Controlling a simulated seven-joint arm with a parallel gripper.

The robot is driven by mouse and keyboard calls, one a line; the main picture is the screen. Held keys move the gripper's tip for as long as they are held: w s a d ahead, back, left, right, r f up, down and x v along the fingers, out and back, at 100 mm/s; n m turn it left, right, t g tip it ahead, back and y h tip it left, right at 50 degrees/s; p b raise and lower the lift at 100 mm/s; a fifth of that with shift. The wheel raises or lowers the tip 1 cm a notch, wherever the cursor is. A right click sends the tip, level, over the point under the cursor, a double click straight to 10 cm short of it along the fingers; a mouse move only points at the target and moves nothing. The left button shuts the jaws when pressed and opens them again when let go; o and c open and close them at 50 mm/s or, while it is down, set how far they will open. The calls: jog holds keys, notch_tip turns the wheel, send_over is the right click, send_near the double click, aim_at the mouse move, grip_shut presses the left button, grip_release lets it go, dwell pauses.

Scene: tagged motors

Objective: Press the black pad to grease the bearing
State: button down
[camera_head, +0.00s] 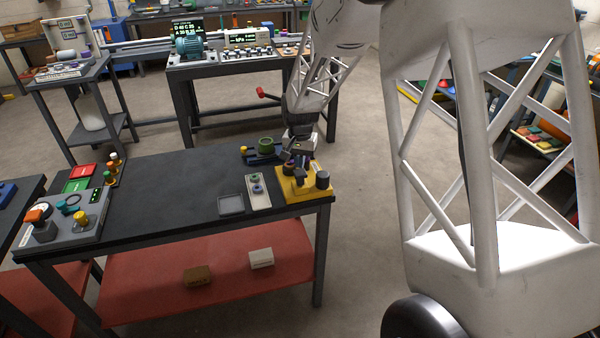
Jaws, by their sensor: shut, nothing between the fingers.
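A yellow fixture (310,194) stands at the right end of the dark workbench. A black round pad (322,179) sits upright on its right side. Another dark round part stands on its left side. The bearing is too small to make out for sure. My gripper (298,164) points down just above the back of the yellow fixture, to the left of the black pad and apart from it. Its fingers are shut and small in view. I cannot tell whether the fingertips touch the fixture.
A green round part on a blue-black holder (264,150) stands just left of my gripper. A pale plate with round parts (258,191) and a grey square tray (231,204) lie left of the fixture. A control box (62,229) stands far left. The bench middle is clear.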

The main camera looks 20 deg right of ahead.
aim_at(300, 172)
jog(key=shift+f, duration=0.15)
jog(key=shift+f, duration=2.05)
jog(key=shift+r, duration=2.2)
jog(key=shift+r, duration=0.15)
jog(key=shift+r, duration=2.9)
